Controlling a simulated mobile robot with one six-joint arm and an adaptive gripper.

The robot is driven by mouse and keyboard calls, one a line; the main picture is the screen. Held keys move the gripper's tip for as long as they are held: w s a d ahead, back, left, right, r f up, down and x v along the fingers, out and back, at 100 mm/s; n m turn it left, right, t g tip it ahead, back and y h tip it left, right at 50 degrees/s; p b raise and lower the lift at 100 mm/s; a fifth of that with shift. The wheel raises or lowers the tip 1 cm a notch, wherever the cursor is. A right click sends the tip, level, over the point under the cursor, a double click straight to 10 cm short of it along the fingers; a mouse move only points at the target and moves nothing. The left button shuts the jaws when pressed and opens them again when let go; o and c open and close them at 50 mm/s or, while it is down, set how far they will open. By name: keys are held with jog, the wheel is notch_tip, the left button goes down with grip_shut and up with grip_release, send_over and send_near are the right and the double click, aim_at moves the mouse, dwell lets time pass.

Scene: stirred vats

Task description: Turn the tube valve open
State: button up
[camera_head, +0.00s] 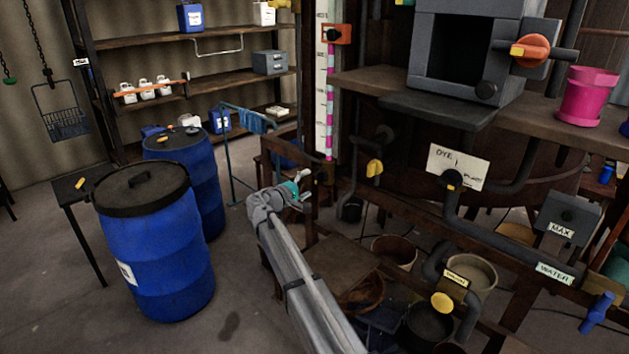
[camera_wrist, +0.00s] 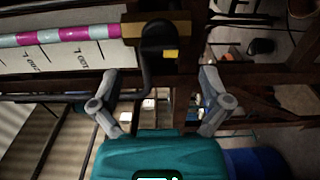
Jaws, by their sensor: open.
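The striped pink-and-white tube (camera_head: 330,110) runs upright along a white scale in the head view. An orange block with a black knob (camera_head: 337,34) sits beside its upper part. A yellow-handled fitting (camera_head: 374,168) hangs right of its lower end. In the wrist view the tube (camera_wrist: 75,34) lies sideways and ends at an ochre block with a black, yellow-tipped handle (camera_wrist: 158,38). I cannot tell for sure which fitting this is. My gripper (camera_head: 303,180) is near the tube's lower end. In the wrist view my gripper (camera_wrist: 158,75) is open and empty, with the handle ahead between its fingers, apart from them.
Blue drums (camera_head: 155,245) stand at left. A blue rack (camera_head: 248,130) stands behind my arm. Wooden framing (camera_head: 288,165) is close to my gripper. Buckets (camera_head: 394,250) sit below. A pipe with a "DYE" sign (camera_head: 460,167) and a "WATER" pipe (camera_head: 510,250) are at right.

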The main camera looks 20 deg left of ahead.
jog(key=v, duration=0.7)
jog(key=shift+s+a, duration=0.1)
jog(key=shift+s, duration=0.2)
dwell(0.3)
